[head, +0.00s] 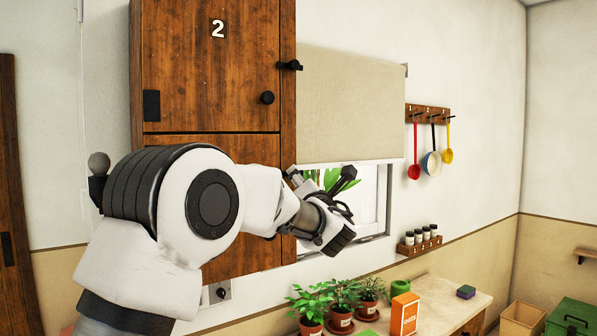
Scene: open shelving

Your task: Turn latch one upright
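The wooden cabinet (210,90) has an upper door marked 2 and a lower door (240,262) below it. A dark latch (290,65) lies about level at the right edge of the upper door. No label for latch one shows, and the right edge of the lower door is largely hidden behind my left arm and gripper. My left gripper (346,206) is just right of the lower door's edge, in front of the window. Its dark fingers look spread apart with nothing between them. My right gripper is out of view.
My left arm covers much of the lower door. A beige blind (350,105) hangs over the window (370,205). Potted plants (342,298) and an orange box (404,314) stand on the counter (450,293) below. A ladle rack (428,114) and spice shelf (420,246) are on the wall.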

